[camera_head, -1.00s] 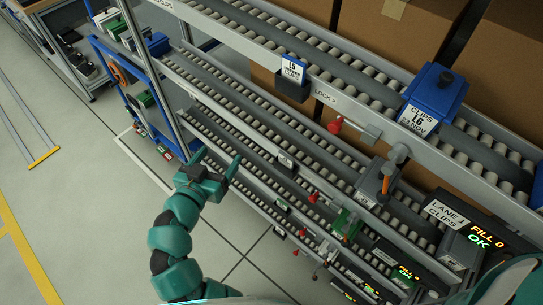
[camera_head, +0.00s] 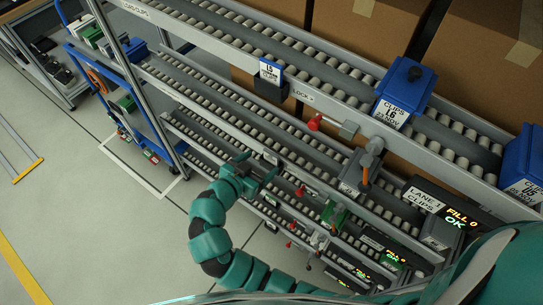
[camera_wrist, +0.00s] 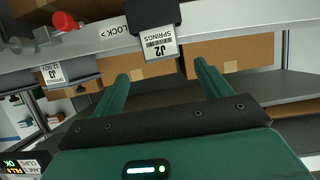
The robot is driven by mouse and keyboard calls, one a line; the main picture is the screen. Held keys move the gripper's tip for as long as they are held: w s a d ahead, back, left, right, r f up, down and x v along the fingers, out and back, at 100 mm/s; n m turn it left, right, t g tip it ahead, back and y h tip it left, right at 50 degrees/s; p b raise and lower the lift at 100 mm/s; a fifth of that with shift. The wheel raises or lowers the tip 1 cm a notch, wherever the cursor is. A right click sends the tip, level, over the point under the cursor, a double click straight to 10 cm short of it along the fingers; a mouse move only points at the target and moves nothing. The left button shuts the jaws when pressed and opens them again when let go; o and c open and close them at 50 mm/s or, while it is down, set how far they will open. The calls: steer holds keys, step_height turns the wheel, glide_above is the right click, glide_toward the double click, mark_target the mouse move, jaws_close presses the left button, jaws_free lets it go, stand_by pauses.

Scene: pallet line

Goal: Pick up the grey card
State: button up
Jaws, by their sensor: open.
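A pale grey card (camera_wrist: 160,45) marked J2 SPRINGS hangs from a dark holder (camera_wrist: 153,14) on the rack's rail in the wrist view. In the head view a small pale card (camera_head: 270,157) shows just beyond my gripper; its print is too small to read. My gripper (camera_wrist: 162,70) is open and empty. In the wrist view its two green fingers point toward the rail, and the card shows between and above their tips, apart from them. In the head view my gripper (camera_head: 260,168) is in front of the middle lanes.
A second card (camera_wrist: 52,73), marked J3, hangs left of it. A red knob (camera_wrist: 65,21) sticks out on the rail. In the head view, a lever with a red knob (camera_head: 315,122) and a blue box (camera_head: 404,91) are on the upper lane. Open floor (camera_head: 85,215) lies left.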

mark_target(270, 154)
steer(key=shift+x, duration=1.15)
steer(key=shift+w+d+p, duration=0.25)
steer(key=shift+w+p, duration=0.15)
steer(key=shift+p, duration=0.35)
steer(key=p+x, duration=0.2)
steer(key=x, duration=0.2)
steer(key=shift+w+f, duration=0.15)
steer(key=shift+w, duration=0.05)
steer(key=c, duration=1)
